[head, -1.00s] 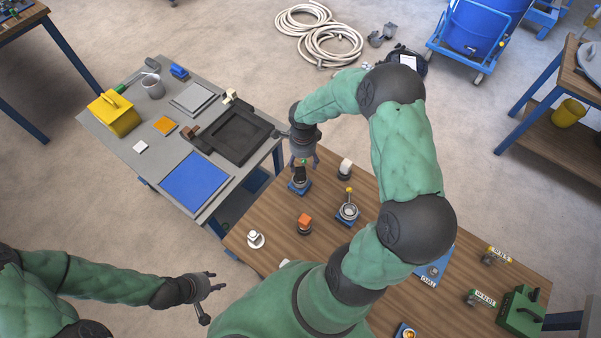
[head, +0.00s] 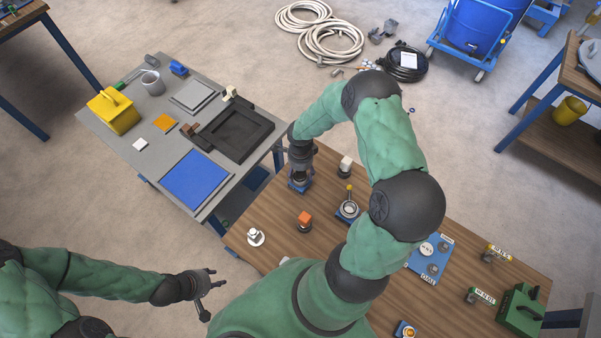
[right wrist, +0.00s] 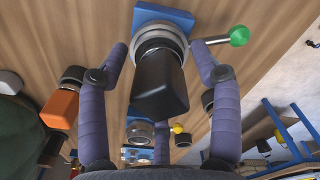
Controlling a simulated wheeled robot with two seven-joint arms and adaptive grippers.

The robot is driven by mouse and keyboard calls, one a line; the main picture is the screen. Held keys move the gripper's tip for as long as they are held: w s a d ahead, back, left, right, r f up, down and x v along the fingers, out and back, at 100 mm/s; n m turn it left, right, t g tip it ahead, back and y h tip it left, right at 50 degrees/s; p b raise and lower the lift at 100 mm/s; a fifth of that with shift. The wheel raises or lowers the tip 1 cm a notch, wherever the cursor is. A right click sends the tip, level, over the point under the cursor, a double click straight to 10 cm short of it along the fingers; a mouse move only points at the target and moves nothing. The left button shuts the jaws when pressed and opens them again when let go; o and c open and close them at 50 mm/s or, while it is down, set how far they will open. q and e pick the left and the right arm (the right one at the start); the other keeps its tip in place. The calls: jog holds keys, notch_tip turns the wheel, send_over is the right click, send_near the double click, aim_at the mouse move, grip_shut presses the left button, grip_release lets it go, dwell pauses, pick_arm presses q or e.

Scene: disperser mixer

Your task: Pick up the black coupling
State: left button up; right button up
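The black coupling (right wrist: 160,92) is a dark block on a round metal ring (right wrist: 160,42). The ring stands on a blue base (right wrist: 172,13), and a lever with a green knob (right wrist: 239,36) sticks out to its right. My right gripper (right wrist: 158,55) is open, with fingers on both sides of the coupling and visible gaps between. In the head view my right gripper (head: 301,165) is above the blue base (head: 293,188) at the table's far left, mostly hiding the coupling. My left gripper (head: 207,284) is open and empty, off the table at lower left.
An orange block (head: 304,217) on a dark round foot, a white-topped piece (head: 345,163) and a ring holder with a yellow knob (head: 348,209) stand nearby on the wooden table (head: 270,208). A grey table (head: 130,160) with trays adjoins at left.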

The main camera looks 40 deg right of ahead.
grip_shut()
